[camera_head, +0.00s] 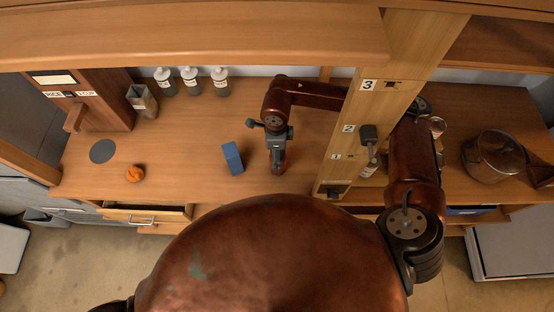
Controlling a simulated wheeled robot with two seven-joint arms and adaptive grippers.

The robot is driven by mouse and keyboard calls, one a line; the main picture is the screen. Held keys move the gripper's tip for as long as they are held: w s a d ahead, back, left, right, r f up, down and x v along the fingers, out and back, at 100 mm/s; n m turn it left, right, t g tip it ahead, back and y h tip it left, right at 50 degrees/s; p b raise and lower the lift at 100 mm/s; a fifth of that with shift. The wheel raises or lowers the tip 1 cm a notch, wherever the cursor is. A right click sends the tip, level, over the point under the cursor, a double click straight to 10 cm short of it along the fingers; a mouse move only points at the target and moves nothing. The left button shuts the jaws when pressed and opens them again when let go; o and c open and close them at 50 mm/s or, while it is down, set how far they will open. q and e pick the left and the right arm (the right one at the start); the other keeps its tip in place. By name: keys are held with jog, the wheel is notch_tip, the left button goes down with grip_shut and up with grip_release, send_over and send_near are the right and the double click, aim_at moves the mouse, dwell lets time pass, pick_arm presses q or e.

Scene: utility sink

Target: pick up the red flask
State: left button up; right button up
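My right gripper (278,160) points down close to the wooden counter, in the middle of the head view. Its arm comes in from the right and passes behind the numbered wooden post. A small dark reddish shape shows at its fingertips, but it is too small to tell whether this is the red flask or part of the gripper. I cannot make out whether the fingers are open or shut. No other red flask is clearly seen. My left gripper is not in view.
A blue block (233,157) stands left of the gripper. An orange object (135,173) lies farther left. Several white bottles (191,81) line the back. The numbered post (352,125) stands close on the right, with a glass pot (495,156) beyond it. An open drawer (150,214) juts out.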

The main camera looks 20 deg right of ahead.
jog(key=f+p, duration=0.1)
jog(key=f, duration=0.2)
jog(key=f+p, duration=0.1)
jog(key=f, duration=0.2)
jog(key=shift+s+d, duration=0.2)
jog(key=shift+f, duration=0.35)
jog(key=shift+c, duration=0.4)
jog(key=c, duration=1.4)
